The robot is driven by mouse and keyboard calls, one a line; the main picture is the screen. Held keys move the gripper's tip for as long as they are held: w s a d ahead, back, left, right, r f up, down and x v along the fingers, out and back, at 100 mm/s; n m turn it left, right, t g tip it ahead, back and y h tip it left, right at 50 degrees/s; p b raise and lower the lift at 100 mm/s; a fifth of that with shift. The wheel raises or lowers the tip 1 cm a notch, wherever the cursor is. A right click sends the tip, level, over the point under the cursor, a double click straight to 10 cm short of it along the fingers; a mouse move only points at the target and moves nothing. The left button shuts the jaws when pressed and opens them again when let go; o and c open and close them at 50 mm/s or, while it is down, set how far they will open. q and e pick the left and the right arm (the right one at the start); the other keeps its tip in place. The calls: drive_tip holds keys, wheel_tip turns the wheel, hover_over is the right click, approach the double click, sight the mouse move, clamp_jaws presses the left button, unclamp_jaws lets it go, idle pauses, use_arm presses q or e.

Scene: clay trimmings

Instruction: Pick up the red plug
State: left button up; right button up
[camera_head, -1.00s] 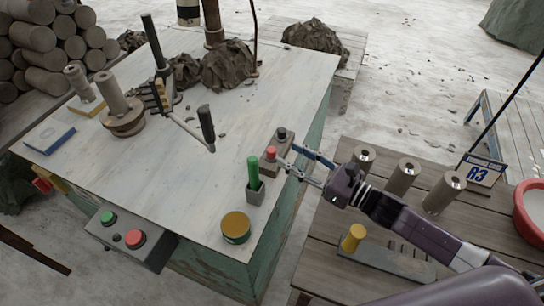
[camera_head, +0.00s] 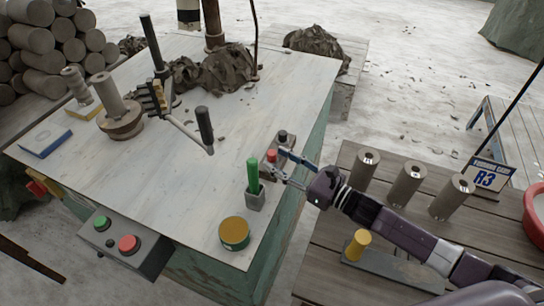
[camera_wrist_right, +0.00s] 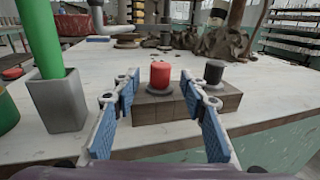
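The red plug (camera_head: 271,156) stands upright in a small grey-brown block (camera_wrist_right: 152,108) near the right edge of the white-topped table. It also shows in the right wrist view (camera_wrist_right: 160,76), ahead and between the fingers. A black plug (camera_head: 282,137) stands in the same block, and shows to the right of the red one in the wrist view (camera_wrist_right: 213,73). My right gripper (camera_wrist_right: 163,100) is open and empty. Its blue-padded fingers are at the near side of the block, one on each side of the red plug's line. My left gripper is not in view.
A green rod in a grey holder (camera_head: 256,200) stands close to the left of my right gripper. A yellow-topped green tin (camera_head: 234,233) stands in front. A lever with a dark handle (camera_head: 204,125) reaches over the table. Clay cylinders (camera_head: 405,184) stand on the right bench.

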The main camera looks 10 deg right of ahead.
drive_tip(key=shift+x, duration=1.45)
clamp_jaws()
